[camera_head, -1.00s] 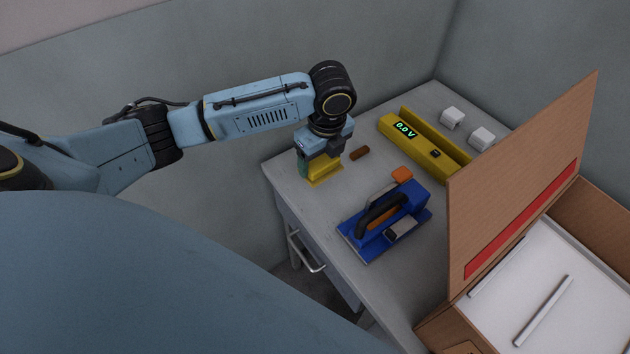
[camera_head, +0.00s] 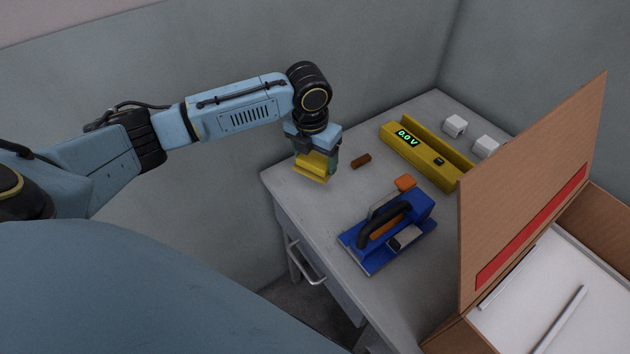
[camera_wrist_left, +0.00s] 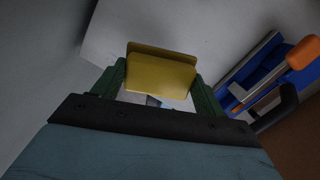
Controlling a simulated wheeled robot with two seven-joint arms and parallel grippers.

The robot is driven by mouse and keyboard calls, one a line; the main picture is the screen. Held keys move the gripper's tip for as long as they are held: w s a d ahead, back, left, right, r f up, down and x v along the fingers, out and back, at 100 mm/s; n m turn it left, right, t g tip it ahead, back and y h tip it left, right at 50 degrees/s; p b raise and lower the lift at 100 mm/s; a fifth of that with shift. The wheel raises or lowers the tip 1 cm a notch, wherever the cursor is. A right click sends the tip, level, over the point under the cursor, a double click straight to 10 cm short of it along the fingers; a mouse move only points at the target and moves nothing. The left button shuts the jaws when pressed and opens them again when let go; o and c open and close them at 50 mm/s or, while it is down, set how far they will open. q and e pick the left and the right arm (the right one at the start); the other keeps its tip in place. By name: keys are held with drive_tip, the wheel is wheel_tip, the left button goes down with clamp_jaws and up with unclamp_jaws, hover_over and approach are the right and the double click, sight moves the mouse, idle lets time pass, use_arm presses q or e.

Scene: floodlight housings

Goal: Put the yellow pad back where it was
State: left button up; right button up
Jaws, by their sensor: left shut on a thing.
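The yellow pad (camera_head: 312,167) is held in my left gripper (camera_head: 318,160), near the table's back left corner. In the left wrist view the yellow pad (camera_wrist_left: 160,75) sits between the two green fingers of the gripper (camera_wrist_left: 160,88), which are shut on it. In the head view the pad is tilted and looks close above the table top; I cannot tell whether its edge touches. My right gripper is not in view.
A blue tool with a black handle (camera_head: 388,233) lies in front on the table (camera_head: 315,215). Behind are a yellow meter reading 0.0 V (camera_head: 430,155) and white cubes (camera_head: 454,126). An open cardboard box (camera_head: 530,190) stands right.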

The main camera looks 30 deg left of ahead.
use_arm(q)
drive_tip(key=shift+f, duration=0.9)
wheel_tip(320, 180, down, 5)
drive_tip(key=shift+f+b, duration=0.15)
drive_tip(key=shift+b, duration=0.5)
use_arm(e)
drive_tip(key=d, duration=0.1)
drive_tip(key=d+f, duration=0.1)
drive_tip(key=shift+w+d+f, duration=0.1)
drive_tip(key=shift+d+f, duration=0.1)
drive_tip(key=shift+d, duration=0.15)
use_arm(q)
drive_tip(key=o, duration=0.9)
drive_tip(key=shift+f, duration=0.1)
drive_tip(key=shift+o, duration=0.2)
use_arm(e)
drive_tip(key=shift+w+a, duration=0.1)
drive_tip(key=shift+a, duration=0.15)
